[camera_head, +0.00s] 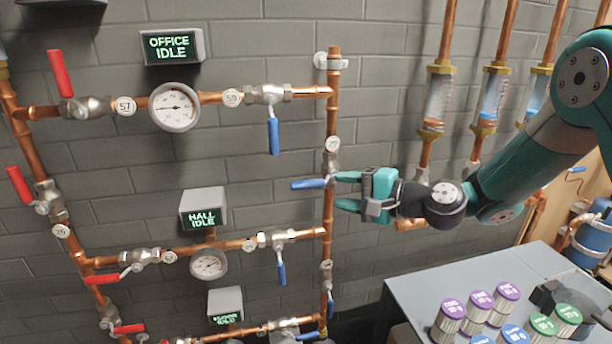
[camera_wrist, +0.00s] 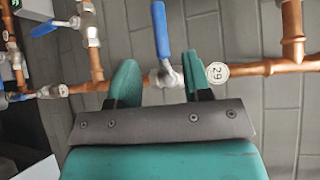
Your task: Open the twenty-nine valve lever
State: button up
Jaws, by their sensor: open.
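The valve tagged 29 sits on the vertical copper pipe; its round tag (camera_wrist: 217,72) reads clearly in the wrist view. Its blue lever (camera_head: 308,184) sticks out to the left, across the pipe. In the wrist view the lever (camera_wrist: 160,30) points up, away from my gripper. My gripper (camera_head: 342,189) is open at the pipe, coming from the right. In the wrist view the two teal fingers (camera_wrist: 160,72) stand on either side of the lever's base, with visible gaps to it. I cannot tell the exact depth of the fingers against the lever.
A gauge (camera_head: 175,107) and the OFFICE IDLE display (camera_head: 173,47) are at upper left. Other blue levers (camera_head: 273,136) and red levers (camera_head: 60,73) are on nearby pipes. A grey table (camera_head: 420,290) with several coloured-lid jars stands at lower right. Flow meters (camera_head: 438,97) hang at upper right.

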aim_at(311, 186)
jog(key=p+x, duration=0.3)
jog(key=x, duration=0.6)
jog(key=shift+a, duration=0.15)
jog(key=shift+w, duration=0.1)
grip_shut()
